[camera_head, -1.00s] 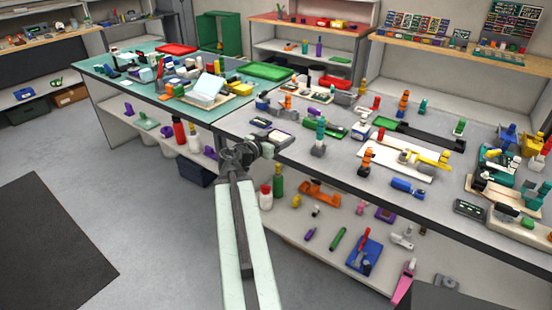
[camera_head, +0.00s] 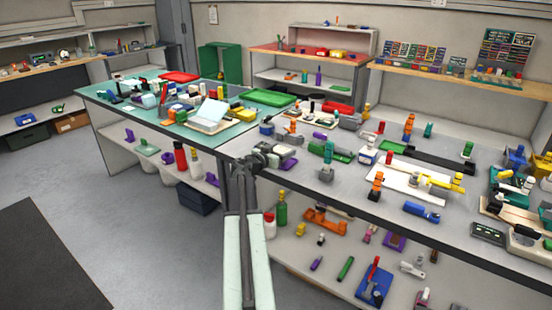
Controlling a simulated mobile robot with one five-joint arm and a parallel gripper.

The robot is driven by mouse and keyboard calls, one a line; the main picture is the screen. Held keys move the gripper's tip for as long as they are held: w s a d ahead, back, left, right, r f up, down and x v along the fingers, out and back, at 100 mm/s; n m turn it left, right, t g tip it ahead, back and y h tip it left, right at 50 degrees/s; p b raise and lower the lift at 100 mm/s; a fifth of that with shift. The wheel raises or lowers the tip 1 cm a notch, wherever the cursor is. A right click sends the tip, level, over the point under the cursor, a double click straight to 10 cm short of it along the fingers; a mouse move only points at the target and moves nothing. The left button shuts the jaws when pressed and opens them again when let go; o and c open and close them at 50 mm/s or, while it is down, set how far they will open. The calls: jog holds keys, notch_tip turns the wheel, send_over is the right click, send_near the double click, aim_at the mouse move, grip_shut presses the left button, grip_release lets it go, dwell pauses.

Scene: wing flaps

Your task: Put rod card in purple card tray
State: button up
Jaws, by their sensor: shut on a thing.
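My gripper (camera_head: 262,158) is in front of the near edge of the grey bench, at the end of my outstretched arm. It is shut on a small dark thing. The thing is too small and too much hidden by the jaws to tell whether it is the rod card. Just right of my gripper, grey and dark flat pieces lie on the bench. A purple edge (camera_head: 287,165) shows beside them and may belong to the purple card tray. My gripper overlaps this spot in the picture, and I cannot tell whether it touches anything there.
The grey bench (camera_head: 330,185) is crowded with small coloured parts, including an orange upright part (camera_head: 376,187) and a blue cylinder (camera_head: 421,212). A teal table (camera_head: 110,95) stands at left. A lower shelf holds bottles and tools. Grey floor at left is open.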

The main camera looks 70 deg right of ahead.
jog(key=shift+w+d, duration=0.15)
jog(key=shift+d, duration=0.1)
jog(key=f+b, duration=0.4)
jog(key=shift+d, duration=0.4)
jog(key=shift+w+a+r, duration=0.15)
jog(key=shift+w+r, duration=0.05)
jog(key=shift+w, duration=0.15)
jog(key=shift+f, duration=0.15)
jog(key=o, duration=1.3)
jog(key=shift+o, duration=0.2)
jog(key=shift+s, duration=0.1)
